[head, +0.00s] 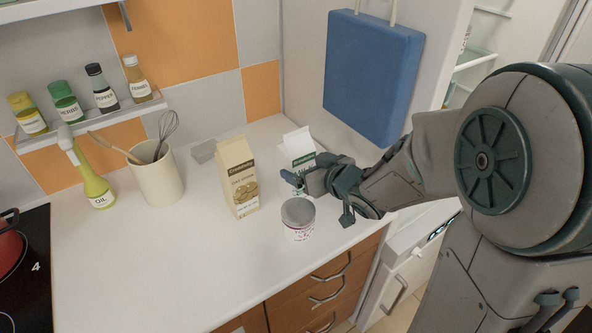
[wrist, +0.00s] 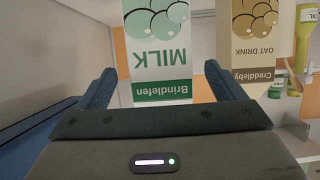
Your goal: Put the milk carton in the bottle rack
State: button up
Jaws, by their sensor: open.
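The milk carton (head: 297,148) is white with green print and stands upright on the white counter, partly hidden behind my gripper (head: 316,190). In the wrist view the milk carton (wrist: 157,60) appears upside down, between my two spread fingers (wrist: 166,92). My gripper is open and has no hold on it. I cannot tell how deep the carton is between the fingers. I cannot make out a bottle rack for certain; part of an open fridge interior (head: 480,55) shows at the upper right.
A beige oat drink carton (head: 239,180) stands close left of the milk. A lidded tin (head: 298,220) stands in front, close under my gripper. A utensil crock (head: 156,175) and an oil bottle (head: 95,185) stand farther left. A blue board (head: 373,75) hangs behind my arm.

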jog(key=shift+p+x, duration=0.3)
jog(key=shift+x, duration=2.4)
jog(key=shift+a+r, duration=0.1)
jog(key=shift+r, duration=0.05)
jog(key=c, duration=1.8)
jog(key=shift+r, duration=0.15)
jog(key=shift+c, duration=0.5)
